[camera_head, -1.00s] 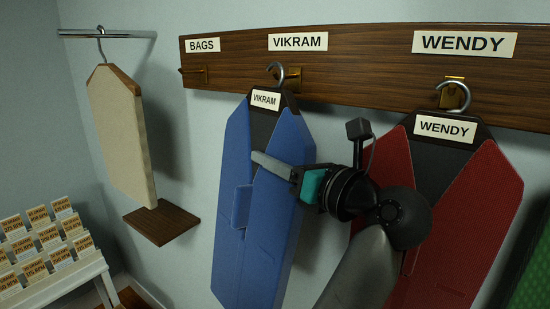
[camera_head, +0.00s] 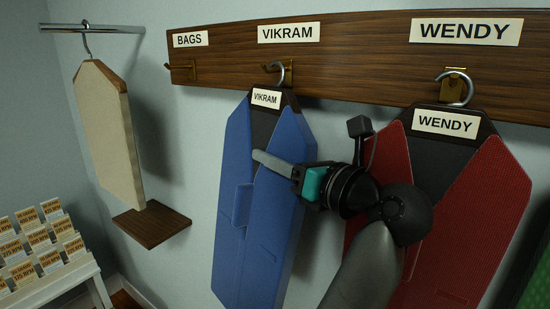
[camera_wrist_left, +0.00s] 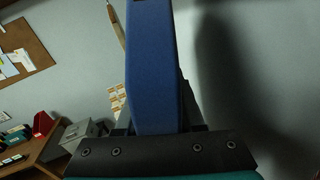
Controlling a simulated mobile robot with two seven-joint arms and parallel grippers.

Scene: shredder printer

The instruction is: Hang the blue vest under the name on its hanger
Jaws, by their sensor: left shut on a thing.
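The blue vest (camera_head: 228,210) is on a dark hanger with a VIKRAM tag (camera_head: 265,98). It is upright below the VIKRAM name plate (camera_head: 288,33). The hanger's metal hook (camera_head: 276,70) overlaps the brass wall hook (camera_head: 288,72) in the head view; I cannot tell whether it rests on it. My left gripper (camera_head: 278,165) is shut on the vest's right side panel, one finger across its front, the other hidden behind. The left wrist view shows the blue vest (camera_wrist_left: 152,70) between the fingers. My right gripper is not in view.
A red vest (camera_head: 485,215) hangs under WENDY (camera_head: 466,32), behind and right of my left arm. The BAGS hook (camera_head: 182,70) is empty. A beige bag-like piece (camera_head: 105,135) hangs on a rail at left, above a small wooden shelf (camera_head: 152,226). A card stand (camera_head: 45,265) is lower left.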

